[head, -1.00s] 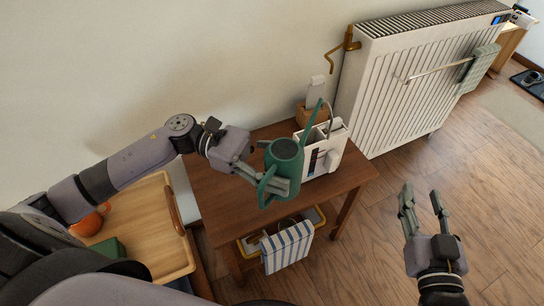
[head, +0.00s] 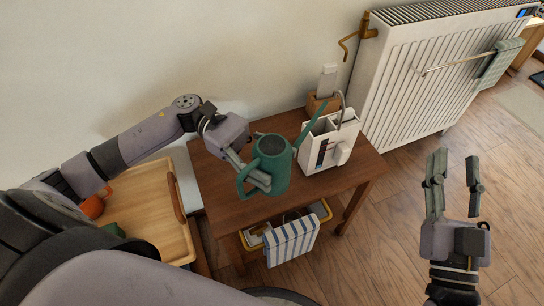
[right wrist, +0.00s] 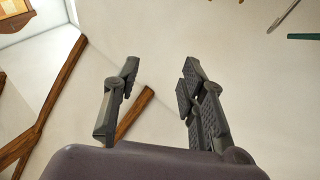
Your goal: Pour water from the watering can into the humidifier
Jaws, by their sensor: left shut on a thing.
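A green watering can (head: 272,166) is held by my left gripper (head: 258,182) above the wooden side table. The gripper is shut on its handle at the left side. The can is roughly upright, its long thin spout pointing up and right past the humidifier. A white humidifier (head: 329,143) with an open-looking top and a dark strip on its front stands on the table, just right of the can. The spout tip appears near the humidifier's top; whether it is over the opening is unclear. My right gripper (head: 456,188) is open and empty, right of the table; its fingers also show in the right wrist view (right wrist: 155,100).
The side table (head: 222,205) has a lower shelf with a striped cloth (head: 291,240) over a yellow-rimmed tray. A small wooden box (head: 318,104) is behind the humidifier. A white radiator (head: 425,85) stands to the right. A wooden tray (head: 160,225) is at the left.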

